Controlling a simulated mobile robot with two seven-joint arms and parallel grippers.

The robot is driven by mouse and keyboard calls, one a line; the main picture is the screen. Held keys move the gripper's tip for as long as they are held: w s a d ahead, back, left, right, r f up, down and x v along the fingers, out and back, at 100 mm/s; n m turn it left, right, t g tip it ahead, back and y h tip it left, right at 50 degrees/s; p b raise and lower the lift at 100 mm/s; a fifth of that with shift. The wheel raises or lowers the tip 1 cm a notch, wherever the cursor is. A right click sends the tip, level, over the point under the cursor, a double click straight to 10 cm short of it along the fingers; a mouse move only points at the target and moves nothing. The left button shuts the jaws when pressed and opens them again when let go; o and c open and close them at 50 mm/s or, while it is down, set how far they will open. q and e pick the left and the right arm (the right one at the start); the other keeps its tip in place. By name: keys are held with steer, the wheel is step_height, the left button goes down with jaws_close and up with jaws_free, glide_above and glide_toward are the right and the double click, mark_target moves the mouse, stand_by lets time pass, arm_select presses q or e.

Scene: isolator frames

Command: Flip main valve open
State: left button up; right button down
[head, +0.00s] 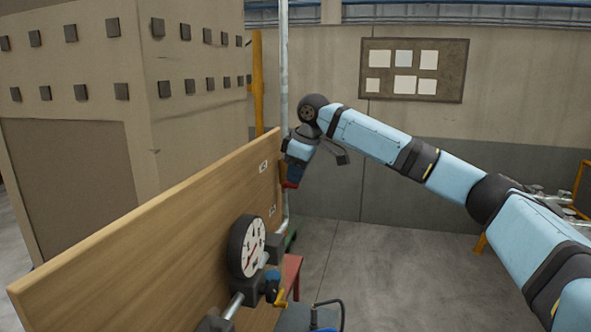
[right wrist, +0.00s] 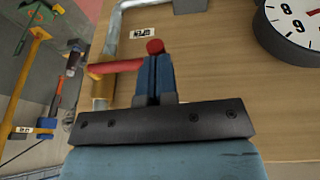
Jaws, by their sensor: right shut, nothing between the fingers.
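The valve shows in the right wrist view as a red lever (right wrist: 116,67) over a brass-coloured body (right wrist: 101,88) on a pipe along the wooden board. A label reading OPEN (right wrist: 141,33) is on the board above it. My right gripper (right wrist: 154,72) is shut, with its blue fingers together at the lever's right side. A red rounded piece (right wrist: 155,46) shows just beyond the fingertips; whether it belongs to the lever is unclear. In the head view my right gripper (head: 293,178) is at the board's far end, and the valve is mostly hidden. My left gripper is not in view.
The wooden board (head: 150,215) carries a round dial gauge (head: 247,248) nearer me, with a yellow lever (head: 280,298) beside it. A grey vertical pipe (head: 284,70) rises at the board's far end. Open floor (head: 385,255) lies right of the board.

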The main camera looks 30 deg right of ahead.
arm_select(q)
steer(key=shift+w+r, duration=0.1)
arm_select(e)
steer(key=shift+s+f+h, duration=0.1)
steer(key=shift+f+h, duration=0.15)
steer(key=shift+h, duration=0.05)
arm_select(q)
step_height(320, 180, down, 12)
steer(key=b, duration=1.3)
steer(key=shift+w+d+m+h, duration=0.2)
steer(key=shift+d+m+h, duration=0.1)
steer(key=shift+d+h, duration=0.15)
arm_select(e)
steer(key=w+d+f+n+t+h, duration=0.1)
steer(key=w+d+f+t+h, duration=0.1)
steer(key=f+t+h, duration=0.3)
steer(key=w+d+f+n+t+h, duration=0.2)
steer(key=d+f+t+h, duration=0.1)
steer(key=f+t+h, duration=0.2)
steer(key=shift+w+f+t+h, duration=0.3)
steer(key=shift+f+t, duration=0.7)
steer(key=shift+f, duration=0.55)
arm_select(q)
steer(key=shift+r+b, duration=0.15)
steer(key=shift+b, duration=0.15)
arm_select(e)
steer(key=shift+d+r, duration=0.1)
steer(key=shift+d, duration=0.05)
